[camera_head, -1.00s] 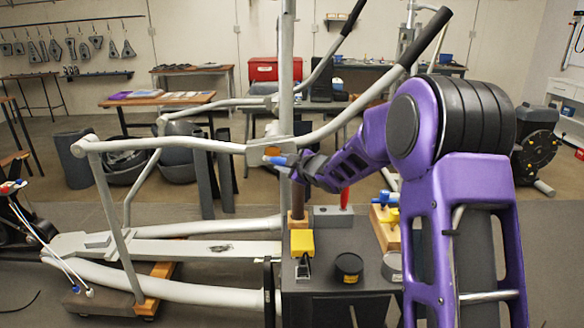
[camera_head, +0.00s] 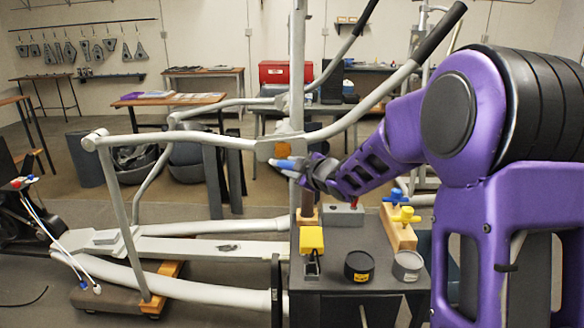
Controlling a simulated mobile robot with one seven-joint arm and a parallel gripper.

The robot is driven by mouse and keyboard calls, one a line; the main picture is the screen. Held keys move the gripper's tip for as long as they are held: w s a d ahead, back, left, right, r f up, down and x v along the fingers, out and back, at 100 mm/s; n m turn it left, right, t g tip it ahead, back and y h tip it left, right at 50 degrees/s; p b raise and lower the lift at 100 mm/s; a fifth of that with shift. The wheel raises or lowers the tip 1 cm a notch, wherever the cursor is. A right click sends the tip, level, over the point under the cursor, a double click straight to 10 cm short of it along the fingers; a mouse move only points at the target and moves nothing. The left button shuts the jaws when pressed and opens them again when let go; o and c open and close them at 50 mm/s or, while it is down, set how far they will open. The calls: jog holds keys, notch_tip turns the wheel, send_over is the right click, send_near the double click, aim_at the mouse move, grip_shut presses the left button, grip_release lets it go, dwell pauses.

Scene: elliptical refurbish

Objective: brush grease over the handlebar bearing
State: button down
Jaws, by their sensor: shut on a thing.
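The tool points left towards the bearing. I cannot make out bristles or grease, nor tell whether the tool touches the bearing. A black tin with a yellow label (camera_head: 359,266) and a grey tin (camera_head: 407,266) stand on the dark cart.
The dark cart (camera_head: 340,240) stands before the post. It also holds a yellow-topped item (camera_head: 311,241), a grey block (camera_head: 344,216) and a wooden block with blue and yellow knobs (camera_head: 398,228).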

jog(key=shift+s, duration=0.3)
jog(key=shift+s, duration=1.4)
